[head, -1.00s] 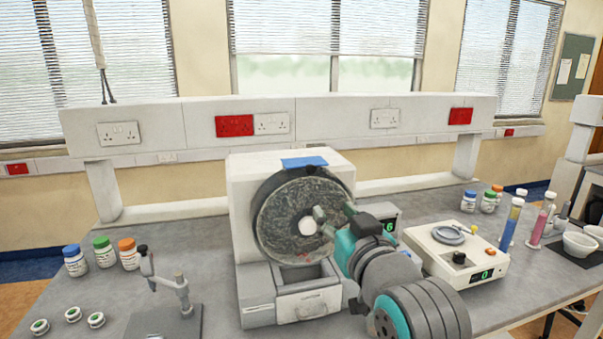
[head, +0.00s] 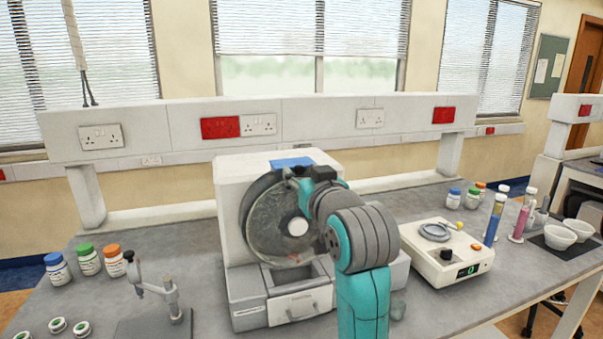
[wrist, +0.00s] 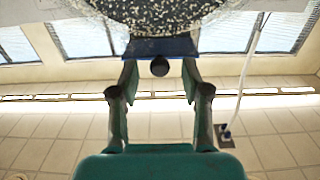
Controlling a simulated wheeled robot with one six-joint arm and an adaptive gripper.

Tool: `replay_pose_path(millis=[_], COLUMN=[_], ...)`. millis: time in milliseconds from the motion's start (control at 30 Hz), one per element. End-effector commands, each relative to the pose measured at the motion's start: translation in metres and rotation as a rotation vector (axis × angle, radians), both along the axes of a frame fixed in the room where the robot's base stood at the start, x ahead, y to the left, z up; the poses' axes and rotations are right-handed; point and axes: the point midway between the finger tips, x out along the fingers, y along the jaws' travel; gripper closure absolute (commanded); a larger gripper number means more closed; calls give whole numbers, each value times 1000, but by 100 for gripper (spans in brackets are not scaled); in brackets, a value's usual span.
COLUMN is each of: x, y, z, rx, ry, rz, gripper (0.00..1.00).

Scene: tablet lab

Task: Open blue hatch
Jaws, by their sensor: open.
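The blue hatch (head: 292,163) is a flat blue panel at the top of the round drum (head: 262,222) on the white machine. In the wrist view the blue hatch (wrist: 172,46) lies at the drum's rim, with a dark round knob (wrist: 159,67) below it. My gripper (wrist: 160,72) is open, with one finger on each side of the knob; I cannot tell whether either touches it. In the head view my gripper (head: 303,174) is by the drum's top edge, partly hidden by my arm. The hatch looks closed.
The machine has an open-topped tray with a white front (head: 302,304) below the drum. A balance (head: 435,250) stands to the right, and capped bottles (head: 88,259) and a small stand (head: 155,290) to the left. A white socket rail (head: 300,118) runs behind.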

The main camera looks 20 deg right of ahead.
Motion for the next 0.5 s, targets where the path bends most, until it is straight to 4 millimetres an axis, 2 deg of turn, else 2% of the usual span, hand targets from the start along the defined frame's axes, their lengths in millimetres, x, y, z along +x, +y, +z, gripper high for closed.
replay_pose_path(millis=[200, 467, 500], x=[12, 13, 13], y=[0, 0, 0], z=[0, 0, 0], rx=[0, 0, 0], ry=[0, 0, 0], rz=[0, 0, 0], gripper=[53, 53, 63])
